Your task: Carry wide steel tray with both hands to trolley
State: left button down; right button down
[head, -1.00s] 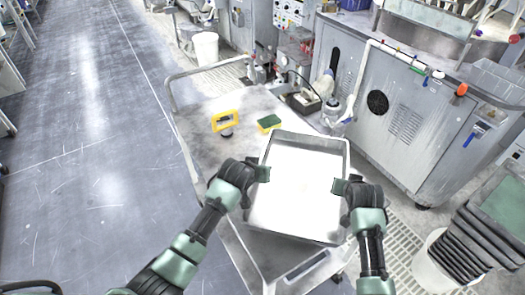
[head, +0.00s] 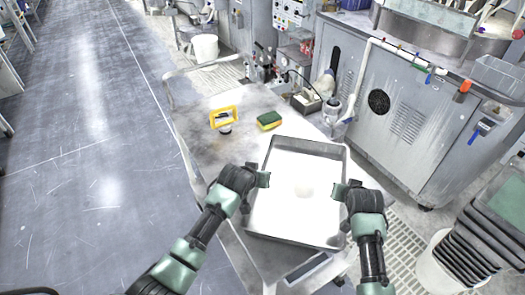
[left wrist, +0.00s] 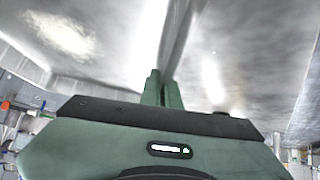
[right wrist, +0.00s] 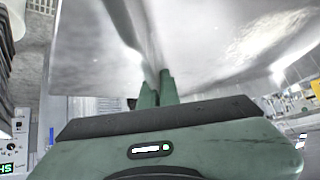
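The wide steel tray (head: 297,243) is a shallow, open, rectangular pan with a bright inside. It lies over the near part of the trolley (head: 200,150); I cannot tell whether it touches the top. My left gripper (head: 264,180) is on the tray's left wall and my right gripper (head: 340,190) is on its right wall. Each wrist view shows the fingers close together around a thin tray wall, at the left fingers (left wrist: 162,88) and the right fingers (right wrist: 156,88). The tray hides part of the trolley top.
A yellow-handled tool (head: 224,119) and a green-yellow sponge (head: 269,121) lie on the trolley beyond the tray. A grey machine cabinet (head: 400,130) stands at the right. A white bucket (head: 432,262) with stacked dark plates is at lower right. Open floor (head: 90,170) lies left.

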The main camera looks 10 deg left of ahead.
pick_arm(q)
jog(key=c, duration=2)
grip_release()
jog(key=shift+f, duration=0.25)
pick_arm(e)
jog(key=c, duration=2)
grip_release()
jog(key=shift+f, duration=0.25)
pick_arm(q)
jog(key=o, duration=0.3)
jog(key=shift+r, duration=0.1)
pick_arm(e)
jog(key=o, duration=0.4)
jog(key=shift+r, duration=0.1)
jog(key=shift+c, duration=0.2)
pick_arm(q)
jog(key=shift+s, duration=0.1)
pick_arm(e)
jog(key=shift+s+r, duration=0.15)
pick_arm(q)
jog(key=v, duration=1.2)
jog(key=shift+a, duration=0.1)
pick_arm(e)
jog(key=v, duration=1.1)
jog(key=shift+s+r, duration=0.2)
jog(key=shift+s, duration=0.05)
